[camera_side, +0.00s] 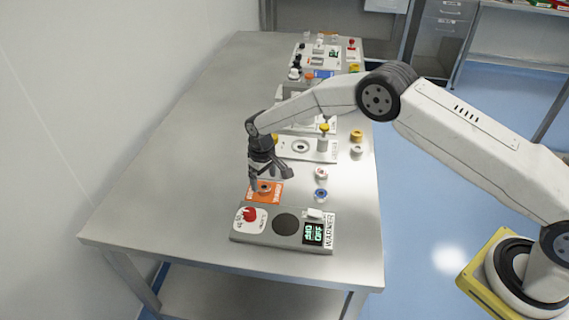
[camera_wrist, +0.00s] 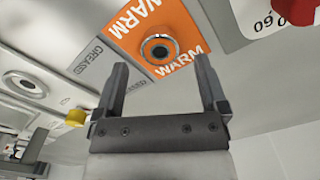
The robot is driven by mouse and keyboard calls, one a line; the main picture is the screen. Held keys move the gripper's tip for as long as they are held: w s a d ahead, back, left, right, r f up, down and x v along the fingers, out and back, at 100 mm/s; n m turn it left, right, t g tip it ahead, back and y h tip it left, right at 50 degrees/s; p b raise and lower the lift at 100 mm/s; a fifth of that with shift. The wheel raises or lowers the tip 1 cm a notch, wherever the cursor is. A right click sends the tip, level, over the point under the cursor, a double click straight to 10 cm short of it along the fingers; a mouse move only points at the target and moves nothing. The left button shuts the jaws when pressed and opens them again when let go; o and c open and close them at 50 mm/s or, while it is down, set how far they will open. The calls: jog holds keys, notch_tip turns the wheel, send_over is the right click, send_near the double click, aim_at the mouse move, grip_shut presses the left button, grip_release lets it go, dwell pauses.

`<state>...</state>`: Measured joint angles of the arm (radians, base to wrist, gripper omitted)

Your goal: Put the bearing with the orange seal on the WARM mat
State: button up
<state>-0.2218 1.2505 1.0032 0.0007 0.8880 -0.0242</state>
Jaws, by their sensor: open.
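The orange WARM mat (camera_side: 277,190) lies on the steel table just behind the warmer unit; it also shows in the wrist view (camera_wrist: 188,59). A metal bearing (camera_wrist: 158,49) rests on the mat, lying flat with its dark bore facing up. In the side view the bearing (camera_side: 264,188) is partly covered by my gripper, and its seal colour is hard to tell. My gripper (camera_side: 270,180) is open and empty above the mat. In the wrist view its fingertips (camera_wrist: 161,63) are apart, with the bearing showing between and beyond them.
The warmer unit (camera_side: 284,228) with a red knob stands in front of the mat. A blue-centred bearing (camera_side: 321,195) and a red-centred one (camera_side: 320,174) stand to the right. A grey GREASED mat (camera_wrist: 92,57) adjoins the WARM mat. The table's left side is clear.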

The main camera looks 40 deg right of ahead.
aim_at(268, 187)
notch_tip(268, 187, up, 10)
jog(key=shift+f, duration=0.25)
dwell(0.5)
jog(key=shift+d, duration=0.1)
jog(key=s+d+r+m+t, duration=0.1)
jog(key=s+d+r, duration=0.65)
jog(key=s, duration=0.45)
jog(key=s+d+m, duration=0.1)
jog(key=s+d, duration=0.1)
jog(key=s, duration=0.7)
jog(key=s+d+t, duration=0.1)
jog(key=s+d, duration=0.2)
jog(key=s, duration=0.5)
jog(key=shift+s+d+m+t, duration=0.2)
jog(key=shift+s+m+t, duration=0.1)
jog(key=shift+s+m, duration=0.1)
jog(key=shift+r, duration=0.1)
